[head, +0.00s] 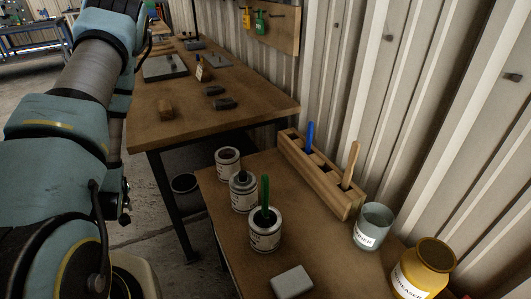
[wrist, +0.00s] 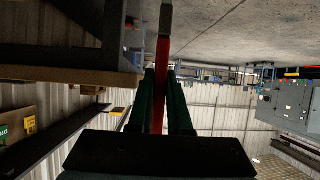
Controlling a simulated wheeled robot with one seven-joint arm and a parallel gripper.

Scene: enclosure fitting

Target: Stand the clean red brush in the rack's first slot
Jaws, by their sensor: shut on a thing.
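In the wrist view, my gripper (wrist: 161,80) is shut on the red brush (wrist: 162,55). The red handle runs between the fingers, and a grey part shows at the top edge of the view; the bristles are out of view. In the head view, the wooden rack (head: 341,204) stands on the near bench by the corrugated wall. A blue-handled brush (head: 310,135) and a bare-wood-handled brush (head: 351,163) stand in it. Dark openings between and beside them look empty. My gripper and the red brush are outside the head view.
On the near bench stand a can with a green-handled brush (head: 265,192), two other cans (head: 228,163) (head: 243,192), a glass jar (head: 373,226), a yellow jar (head: 424,268) and a pale block (head: 292,282). Another bench (head: 200,130) lies behind.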

